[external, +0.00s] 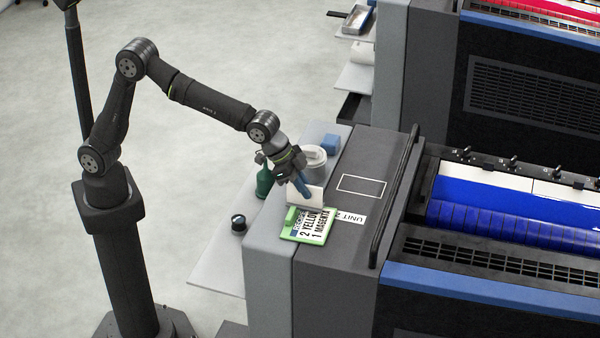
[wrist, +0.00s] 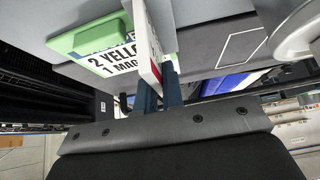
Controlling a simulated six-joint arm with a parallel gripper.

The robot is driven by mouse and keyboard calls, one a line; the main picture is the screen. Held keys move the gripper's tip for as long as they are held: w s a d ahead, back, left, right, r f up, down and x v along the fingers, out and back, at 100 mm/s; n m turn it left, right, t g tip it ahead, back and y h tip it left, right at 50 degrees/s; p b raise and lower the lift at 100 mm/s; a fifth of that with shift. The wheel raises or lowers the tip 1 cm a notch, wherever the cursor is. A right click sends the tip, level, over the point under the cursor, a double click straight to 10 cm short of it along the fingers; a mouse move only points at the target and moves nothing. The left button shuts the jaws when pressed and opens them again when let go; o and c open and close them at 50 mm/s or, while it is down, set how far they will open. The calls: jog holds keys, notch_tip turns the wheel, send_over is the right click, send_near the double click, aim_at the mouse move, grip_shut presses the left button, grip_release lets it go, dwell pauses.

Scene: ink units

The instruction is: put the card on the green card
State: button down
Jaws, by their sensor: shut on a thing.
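The green card (external: 317,238) lies flat on the grey top of the machine, with black print reading "2 YELLOW 1 MAGENTA" on a white face and a raised green strip at one end. It also shows in the wrist view (wrist: 68,42). My gripper (external: 303,187) has blue fingers and is shut on a white card (external: 305,200), held steeply on edge at the far side of the green card. In the wrist view the held card (wrist: 148,45) stands between the fingers (wrist: 158,88) and hides part of the green card. I cannot tell whether the two touch.
A "UNIT" label (external: 351,219) and an outlined rectangle (external: 361,185) lie to the right. A black rail (external: 394,200) runs beyond them. A green bottle (external: 264,182), a grey-white tub (external: 314,158) and a blue block (external: 331,143) stand close behind my gripper.

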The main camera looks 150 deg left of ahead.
jog(key=c, duration=1.5)
grip_release()
jog(key=shift+c, duration=0.2)
jog(key=v, duration=1.2)
jog(key=x, duration=1.2)
jog(key=shift+r, duration=1.9)
